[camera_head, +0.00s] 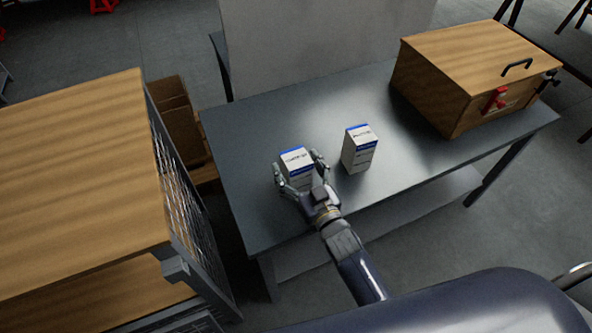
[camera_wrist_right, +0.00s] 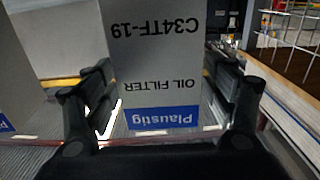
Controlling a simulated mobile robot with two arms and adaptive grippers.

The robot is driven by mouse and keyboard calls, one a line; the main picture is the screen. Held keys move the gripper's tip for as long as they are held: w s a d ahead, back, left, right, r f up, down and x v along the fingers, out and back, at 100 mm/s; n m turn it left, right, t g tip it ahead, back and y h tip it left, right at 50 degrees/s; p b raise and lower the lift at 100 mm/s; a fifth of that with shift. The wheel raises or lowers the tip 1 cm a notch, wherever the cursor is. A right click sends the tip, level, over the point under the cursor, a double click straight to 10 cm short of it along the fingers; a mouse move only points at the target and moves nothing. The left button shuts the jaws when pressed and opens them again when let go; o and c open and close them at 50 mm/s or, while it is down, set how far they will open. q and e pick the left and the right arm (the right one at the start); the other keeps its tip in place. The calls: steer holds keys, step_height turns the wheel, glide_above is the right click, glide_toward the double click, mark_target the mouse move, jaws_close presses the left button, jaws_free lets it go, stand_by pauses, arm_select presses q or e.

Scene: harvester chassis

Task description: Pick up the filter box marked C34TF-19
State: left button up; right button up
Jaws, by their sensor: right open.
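The filter box marked C34TF-19 (camera_wrist_right: 155,55) is white with a blue band and fills the middle of the right wrist view, its print upside down. In the head view this box (camera_head: 296,156) stands upright on the grey metal table. My right gripper (camera_head: 298,166) is open, with one finger on each side of the box. The wrist view shows the fingers (camera_wrist_right: 160,100) beside the box, with gaps visible near the bottom; whether they touch it is unclear. A second, similar white and blue box (camera_head: 359,149) stands to the right. My left gripper is not in view.
The grey metal table (camera_head: 245,130) bears both boxes. A wooden chest (camera_head: 475,75) with a red latch stands at its right end. A wooden-topped mesh cage (camera_head: 80,185) is close on the left. Bare tabletop lies between the second box and chest.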

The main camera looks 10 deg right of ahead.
steer(key=shift+w+a, duration=0.1)
steer(key=shift+w, duration=0.25)
steer(key=shift+c, duration=0.6)
steer(key=c, duration=1.4)
steer(key=shift+r, duration=0.1)
steer(key=shift+r, duration=0.1)
